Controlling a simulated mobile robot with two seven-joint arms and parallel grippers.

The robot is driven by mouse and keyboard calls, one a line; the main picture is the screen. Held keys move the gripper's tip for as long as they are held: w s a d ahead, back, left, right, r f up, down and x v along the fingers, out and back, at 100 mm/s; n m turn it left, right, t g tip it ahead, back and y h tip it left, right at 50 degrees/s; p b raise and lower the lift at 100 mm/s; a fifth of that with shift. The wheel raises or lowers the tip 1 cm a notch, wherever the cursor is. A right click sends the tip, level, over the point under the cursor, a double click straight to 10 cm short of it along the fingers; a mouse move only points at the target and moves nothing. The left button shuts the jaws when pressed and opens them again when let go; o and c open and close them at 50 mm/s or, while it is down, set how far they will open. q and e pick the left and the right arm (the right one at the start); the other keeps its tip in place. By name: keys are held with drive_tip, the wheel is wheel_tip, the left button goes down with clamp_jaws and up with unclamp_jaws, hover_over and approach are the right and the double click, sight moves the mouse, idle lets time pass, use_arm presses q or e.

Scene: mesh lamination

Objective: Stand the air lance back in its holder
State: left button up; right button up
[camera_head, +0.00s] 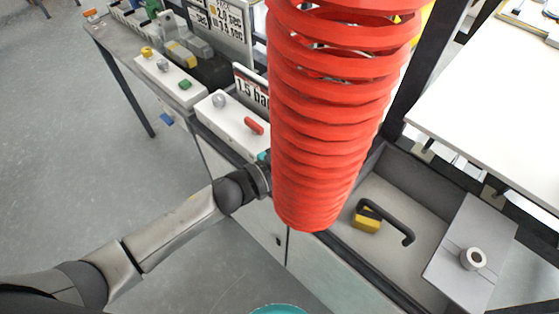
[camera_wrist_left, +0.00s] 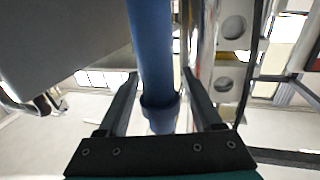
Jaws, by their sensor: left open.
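In the left wrist view a blue upright tube with a collar (camera_wrist_left: 152,50) stands between the two fingers of my left gripper (camera_wrist_left: 160,74). It looks like the air lance, but I cannot be sure. The fingers are open, with gaps on both sides of the tube. In the head view my left arm reaches in from the left. A large red coiled hose (camera_head: 325,120) hangs in front and hides the left gripper's fingers and the tube. I cannot make out the lance's holder for certain. My right gripper is not in view.
A grey tray (camera_head: 415,180) at right holds a yellow block with a black bent handle (camera_head: 385,215). A plate with a white ring (camera_head: 473,258) lies on its right side. A bench with white control boxes (camera_head: 170,80) is at upper left. A white table (camera_head: 500,110) is at upper right.

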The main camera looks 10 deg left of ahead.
use_arm(q)
drive_tip(key=v, duration=1.5)
drive_tip(key=shift+a, duration=0.1)
drive_tip(key=s+a+f+n+g+y+b, duration=0.1)
drive_tip(key=a+f+n+y, duration=0.35)
drive_tip(key=f, duration=0.95)
drive_tip(key=s+a+f+n+y+b, duration=0.1)
drive_tip(key=a+f+n+y+b, duration=0.1)
drive_tip(key=a+f+y, duration=0.9)
drive_tip(key=s+d+f+g+b, duration=0.1)
drive_tip(key=s+d+f+g, duration=0.2)
drive_tip(key=s+f, duration=0.7)
drive_tip(key=s+d+f+n+g+h+b, duration=0.1)
drive_tip(key=s+d+f+g, duration=0.2)
drive_tip(key=s+f+g, duration=0.3)
drive_tip(key=s+f, duration=0.5)
drive_tip(key=s, duration=0.6)
drive_tip(key=shift+f, duration=0.15)
drive_tip(key=shift+s+h, duration=0.1)
drive_tip(key=shift+h, duration=0.15)
